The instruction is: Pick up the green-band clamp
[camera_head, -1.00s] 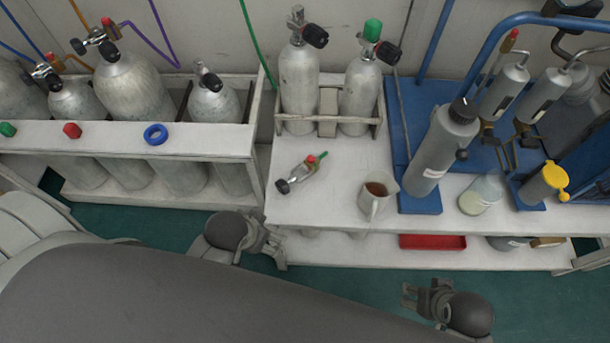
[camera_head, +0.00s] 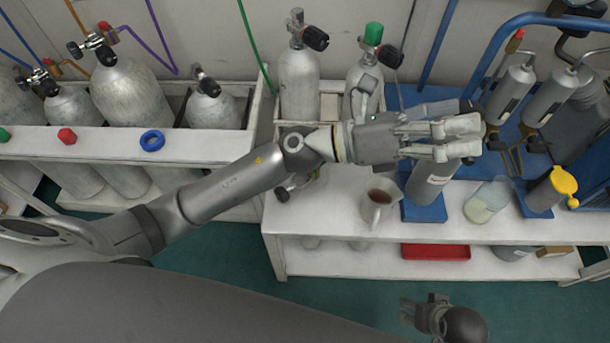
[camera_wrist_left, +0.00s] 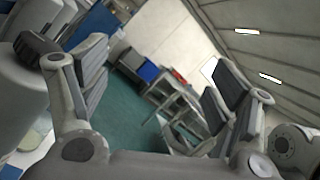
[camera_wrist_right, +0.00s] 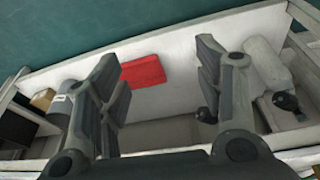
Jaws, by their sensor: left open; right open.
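I cannot make out a green band on any clamp. Small tan and dark clamp-like pieces (camera_head: 514,160) sit at the blue stand, just right of my left fingertips, and are too small to identify. My left gripper (camera_head: 464,138) is open and empty, reaching right across the table, above a grey bottle (camera_head: 433,178) that it partly hides. Its parted fingers frame the far room in the left wrist view (camera_wrist_left: 160,80). My right gripper (camera_head: 408,311) is low in front of the table, open and empty; its fingers show apart in the right wrist view (camera_wrist_right: 162,82).
A jug of brown liquid (camera_head: 377,207) stands on the white table (camera_head: 335,222), near a clear beaker (camera_head: 487,203) and a yellow-topped bottle (camera_head: 549,190). Grey cylinders (camera_head: 299,85) stand behind. A red tray (camera_head: 436,252) lies on the lower shelf.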

